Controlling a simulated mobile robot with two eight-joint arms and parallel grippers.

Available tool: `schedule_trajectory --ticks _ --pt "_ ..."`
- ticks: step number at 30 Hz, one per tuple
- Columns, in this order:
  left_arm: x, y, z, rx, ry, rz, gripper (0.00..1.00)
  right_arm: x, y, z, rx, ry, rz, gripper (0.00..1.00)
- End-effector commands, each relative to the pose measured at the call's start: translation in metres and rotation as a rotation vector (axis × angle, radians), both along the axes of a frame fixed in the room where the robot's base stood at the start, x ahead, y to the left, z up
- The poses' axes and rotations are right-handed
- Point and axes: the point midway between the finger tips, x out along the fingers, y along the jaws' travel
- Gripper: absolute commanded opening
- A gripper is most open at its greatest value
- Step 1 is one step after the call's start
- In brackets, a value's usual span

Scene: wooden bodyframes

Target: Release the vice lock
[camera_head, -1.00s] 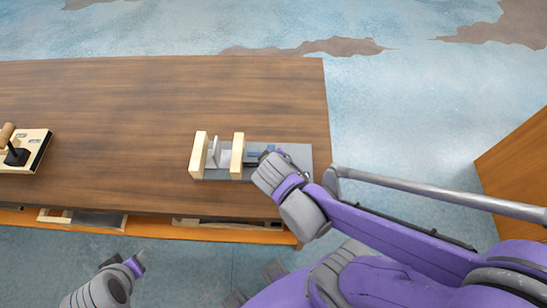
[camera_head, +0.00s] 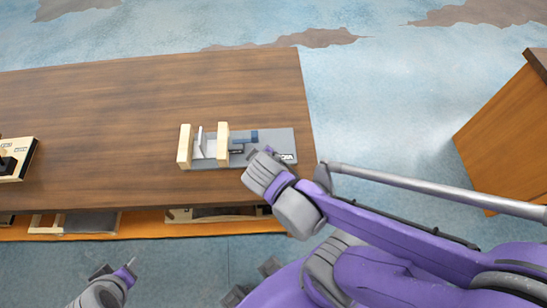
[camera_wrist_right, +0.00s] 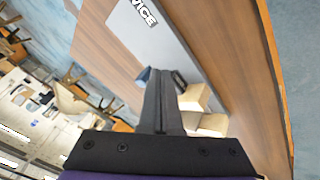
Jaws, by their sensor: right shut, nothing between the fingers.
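The vice has a grey base plate (camera_head: 280,138) and two pale wooden jaws, a left one (camera_head: 185,146) and a right one (camera_head: 223,143). A blue part (camera_head: 245,137), perhaps the lock, lies right of the right jaw; it shows in the right wrist view (camera_wrist_right: 143,75) beyond the fingers. My right gripper (camera_head: 257,152) is at the front of the base, right of the blue part. Its fingers (camera_wrist_right: 160,85) are shut and empty. Contact with the vice cannot be told. My left gripper (camera_head: 115,268) is low at the left, off the table; its opening is unclear.
The brown wooden table (camera_head: 110,110) is mostly clear behind and left of the vice. A pale board with a black part (camera_head: 20,155) sits at the far left. Shelf items (camera_head: 75,222) show under the front edge. A wooden cabinet (camera_head: 505,130) stands at the right.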

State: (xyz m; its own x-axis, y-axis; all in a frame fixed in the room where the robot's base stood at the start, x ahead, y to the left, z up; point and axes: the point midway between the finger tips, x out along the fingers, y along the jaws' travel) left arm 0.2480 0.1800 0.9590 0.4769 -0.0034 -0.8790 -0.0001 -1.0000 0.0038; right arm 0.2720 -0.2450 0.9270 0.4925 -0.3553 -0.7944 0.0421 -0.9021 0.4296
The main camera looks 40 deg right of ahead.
Motion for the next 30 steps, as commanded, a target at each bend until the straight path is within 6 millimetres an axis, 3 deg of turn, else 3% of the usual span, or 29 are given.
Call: schedule_trajectory --ticks 3,12,30 --pt "0.008 0.0 0.018 0.0 -0.015 0.0 0.5 -0.008 0.0 0.02 0.001 -0.005 0.001 0.0" --pt "0.021 0.0 0.043 0.0 -0.04 0.0 0.5 -0.03 0.0 0.046 0.001 -0.005 0.001 0.0" --pt "0.025 0.0 0.05 0.0 -0.047 0.0 0.5 -0.045 0.0 0.061 0.001 -0.001 0.001 0.0"
